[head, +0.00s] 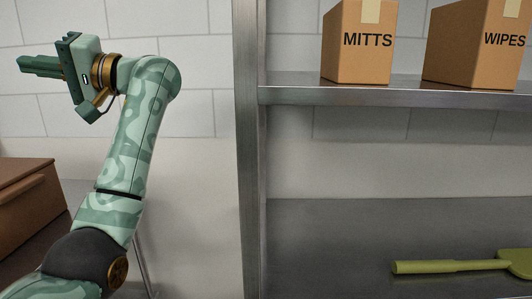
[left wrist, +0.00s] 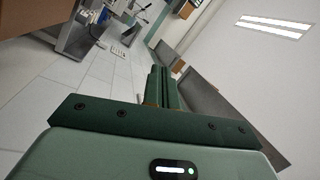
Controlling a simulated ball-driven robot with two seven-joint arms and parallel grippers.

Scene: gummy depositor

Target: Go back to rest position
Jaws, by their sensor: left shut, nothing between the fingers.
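My left gripper (head: 38,66) is raised at the upper left of the head view, in front of the tiled wall, and points left. Its green fingers are together with nothing between them. In the left wrist view the shut fingers (left wrist: 161,88) point away over the room, touching nothing. My right gripper is in neither view.
A metal shelf unit (head: 250,150) stands right of my arm. Its upper shelf holds a MITTS box (head: 357,45) and a WIPES box (head: 475,45); a green scoop-like tool (head: 450,266) lies below. A brown box (head: 25,205) is at lower left. White floor (left wrist: 75,85) shows beyond.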

